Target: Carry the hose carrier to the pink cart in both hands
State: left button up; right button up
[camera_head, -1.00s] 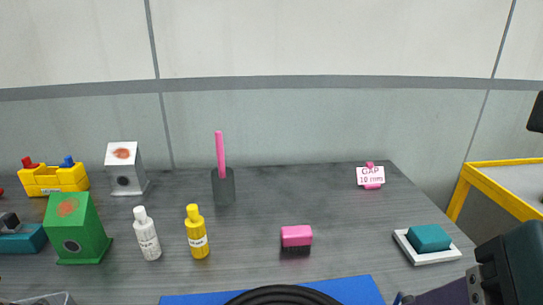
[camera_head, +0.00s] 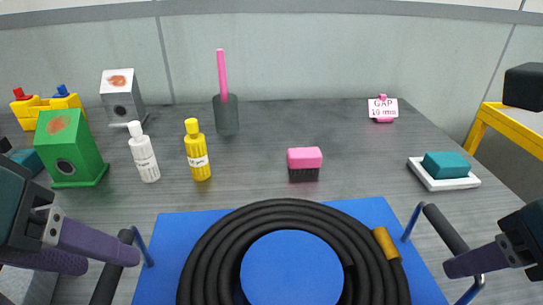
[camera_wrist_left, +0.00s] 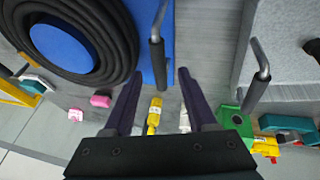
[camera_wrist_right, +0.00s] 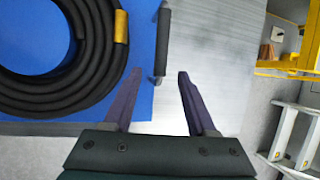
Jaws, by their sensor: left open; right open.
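The hose carrier is a blue board (camera_head: 170,235) with a coiled black hose (camera_head: 235,225) on it, an orange band (camera_head: 385,243) around the hose, and a black bar handle on each side. My left gripper (camera_wrist_left: 158,76) is open. In its wrist view the left handle (camera_wrist_left: 158,62) appears between the finger lines; contact cannot be told. My right gripper (camera_wrist_right: 159,78) is open by the right handle (camera_wrist_right: 163,42), which appears between its fingertips in the right wrist view. In the head view the right handle (camera_head: 445,228) rises beside the board. No pink cart is in view.
Behind the carrier stand a green block (camera_head: 70,148), white bottle (camera_head: 143,152), yellow bottle (camera_head: 197,150), pink brush (camera_head: 304,160) and a teal block (camera_head: 446,164) on a white tray. A yellow frame (camera_head: 482,125) is at the right. A grey bin (camera_wrist_left: 280,50) with a handle neighbours the carrier.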

pick_arm(q)
send_over(148, 292)
notch_tip(148, 292, down, 6)
jog(key=shift+f, duration=0.2)
pick_arm(e)
send_over(438, 291)
notch_tip(438, 291, down, 6)
jog(key=shift+f, duration=0.2)
pick_arm(q)
grip_shut()
pick_arm(e)
grip_shut()
pick_arm(q)
jog(key=shift+r, duration=0.1)
pick_arm(e)
jog(key=shift+r, duration=0.1)
